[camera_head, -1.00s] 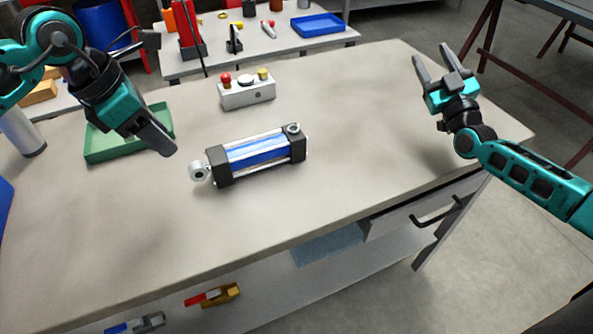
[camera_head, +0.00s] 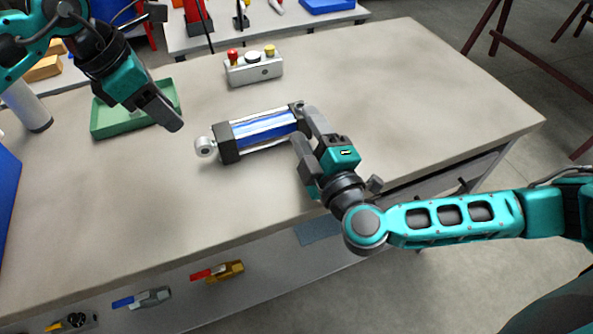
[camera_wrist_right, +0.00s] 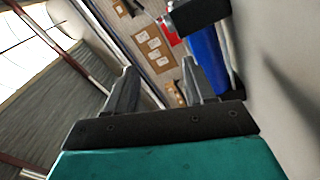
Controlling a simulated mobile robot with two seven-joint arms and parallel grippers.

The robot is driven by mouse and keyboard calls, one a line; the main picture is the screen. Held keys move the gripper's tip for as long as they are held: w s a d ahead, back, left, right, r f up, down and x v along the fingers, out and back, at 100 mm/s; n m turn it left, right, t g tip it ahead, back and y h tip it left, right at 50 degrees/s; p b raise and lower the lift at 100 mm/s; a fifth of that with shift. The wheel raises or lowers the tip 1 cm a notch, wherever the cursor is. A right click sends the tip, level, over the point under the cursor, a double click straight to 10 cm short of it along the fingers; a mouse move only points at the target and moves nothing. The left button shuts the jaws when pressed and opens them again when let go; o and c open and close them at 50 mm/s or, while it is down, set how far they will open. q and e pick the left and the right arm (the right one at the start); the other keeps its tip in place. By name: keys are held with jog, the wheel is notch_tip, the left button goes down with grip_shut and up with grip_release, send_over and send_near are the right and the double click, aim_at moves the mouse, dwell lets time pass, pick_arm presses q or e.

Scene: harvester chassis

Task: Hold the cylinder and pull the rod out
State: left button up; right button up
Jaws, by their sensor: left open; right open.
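The cylinder (camera_head: 262,129) lies on the workbench, with a blue body between dark end blocks. Its rod eye (camera_head: 205,147) sticks out at the left end; the rod itself is barely visible. My right gripper (camera_head: 308,128) is open at the cylinder's right end, fingers pointing at the right end block, which they partly hide. I cannot tell if they touch it. In the right wrist view the open fingers (camera_wrist_right: 158,82) show nothing between them, and the cylinder's blue body (camera_wrist_right: 207,55) is beyond the right finger. My left gripper (camera_head: 172,122) is open above the bench, left of the rod eye.
A green tray (camera_head: 108,122) is behind and below my left gripper. A white button box (camera_head: 254,70) stands behind the cylinder. The right part of the workbench (camera_head: 420,90) and its front left are clear. Tools lie on the shelf below.

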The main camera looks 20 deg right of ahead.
aim_at(267, 136)
jog(key=s+a+f+n+g, duration=0.1)
jog(key=s+a+f+n, duration=0.1)
jog(key=s+n, duration=0.1)
jog(key=s+a+f+n+g, duration=0.1)
jog(key=s, duration=0.1)
jog(key=shift+s+a+g+y, duration=0.25)
jog(key=shift+a+g+y, duration=0.05)
jog(key=shift+a+y, duration=0.1)
jog(key=x, duration=1.2)
jog(key=shift+w+a+f, duration=0.1)
jog(key=shift+w+f, duration=0.05)
jog(key=shift+w, duration=0.15)
jog(key=shift+c, duration=0.4)
grip_shut()
dwell(1.0)
